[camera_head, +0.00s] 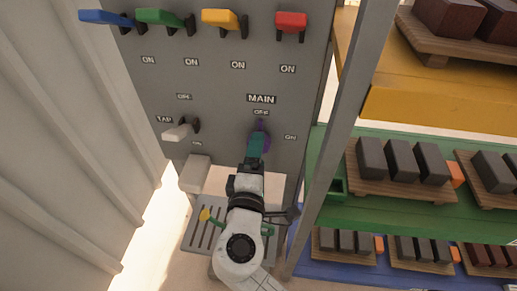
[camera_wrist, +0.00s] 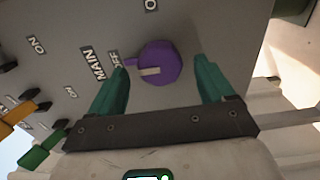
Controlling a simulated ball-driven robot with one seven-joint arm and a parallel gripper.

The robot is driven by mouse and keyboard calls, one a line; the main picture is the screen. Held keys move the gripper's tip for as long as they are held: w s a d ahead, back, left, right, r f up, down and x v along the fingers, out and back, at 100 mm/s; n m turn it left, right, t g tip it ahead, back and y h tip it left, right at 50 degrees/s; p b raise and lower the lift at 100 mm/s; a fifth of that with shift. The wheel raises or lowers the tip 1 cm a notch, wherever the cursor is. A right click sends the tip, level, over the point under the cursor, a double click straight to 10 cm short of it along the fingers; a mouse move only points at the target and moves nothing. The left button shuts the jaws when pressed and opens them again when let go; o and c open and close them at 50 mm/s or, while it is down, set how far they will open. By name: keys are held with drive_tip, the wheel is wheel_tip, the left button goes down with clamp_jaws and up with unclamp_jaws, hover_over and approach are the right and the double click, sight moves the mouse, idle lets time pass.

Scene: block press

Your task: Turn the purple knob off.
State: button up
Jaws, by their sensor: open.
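The purple knob (camera_head: 262,127) is on the grey panel under the MAIN and OFF labels, with an ON label to its right. In the head view it is partly hidden behind my gripper (camera_head: 254,146). In the wrist view the purple knob (camera_wrist: 165,64) shows whole, with a purple tab toward the OFF label (camera_wrist: 114,59) and a pale bar on its face. My gripper (camera_wrist: 161,76) is open, its teal fingers on either side of the knob with gaps between. I cannot tell how far the fingertips are from the panel.
Blue (camera_head: 105,18), green (camera_head: 160,17), yellow (camera_head: 220,19) and red (camera_head: 291,21) levers line the panel's top. A white tap handle (camera_head: 180,132) sticks out left of the knob. A shelf (camera_head: 420,100) with blocks on trays stands to the right, behind a grey post (camera_head: 335,130).

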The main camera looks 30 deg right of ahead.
drive_tip(key=v, duration=0.8)
drive_tip(key=shift+b, duration=0.35)
drive_tip(key=shift+s+a, duration=0.1)
